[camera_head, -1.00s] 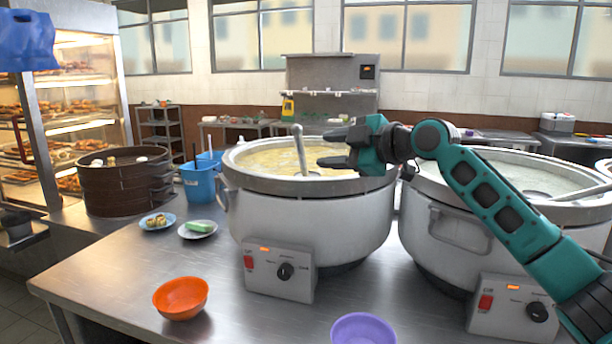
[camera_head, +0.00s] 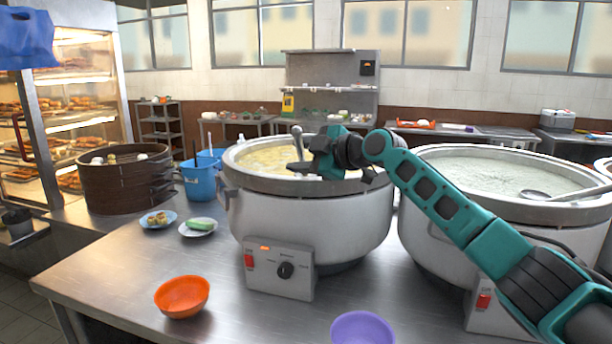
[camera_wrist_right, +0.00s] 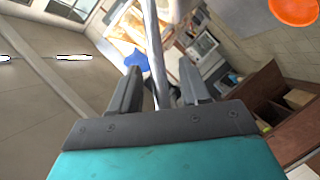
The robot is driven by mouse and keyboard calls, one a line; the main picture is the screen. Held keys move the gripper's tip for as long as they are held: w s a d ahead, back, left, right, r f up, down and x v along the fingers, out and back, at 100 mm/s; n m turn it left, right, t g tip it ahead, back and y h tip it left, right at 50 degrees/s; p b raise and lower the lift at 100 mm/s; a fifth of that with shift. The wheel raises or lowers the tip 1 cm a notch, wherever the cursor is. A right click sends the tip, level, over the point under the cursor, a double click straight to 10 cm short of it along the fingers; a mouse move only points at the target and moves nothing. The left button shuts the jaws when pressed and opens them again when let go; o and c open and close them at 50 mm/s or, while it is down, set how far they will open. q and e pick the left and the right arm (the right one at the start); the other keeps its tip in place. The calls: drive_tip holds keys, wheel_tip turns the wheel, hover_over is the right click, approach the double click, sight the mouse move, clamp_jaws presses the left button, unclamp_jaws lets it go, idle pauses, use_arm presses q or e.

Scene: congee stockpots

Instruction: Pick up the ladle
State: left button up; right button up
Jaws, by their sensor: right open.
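The ladle (camera_head: 297,142) stands in the left pot (camera_head: 310,222), its metal handle rising above the yellow congee and its lower end hidden. My right gripper (camera_head: 308,160) is over the left pot, right at the handle. In the right wrist view, the open fingers of my right gripper (camera_wrist_right: 160,72) stand either side of the ladle's handle (camera_wrist_right: 154,45), which runs between them. I cannot tell whether either finger touches it. My left gripper is not in view.
A second pot (camera_head: 480,205) with another ladle (camera_head: 555,194) stands at the right. An orange bowl (camera_head: 181,297), a purple bowl (camera_head: 362,328), two small plates, a blue container (camera_head: 199,182) and a steamer (camera_head: 125,182) share the metal counter (camera_head: 110,270). Bare counter lies at the front left.

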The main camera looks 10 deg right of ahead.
clamp_jaws()
idle(0.3)
idle(1.1)
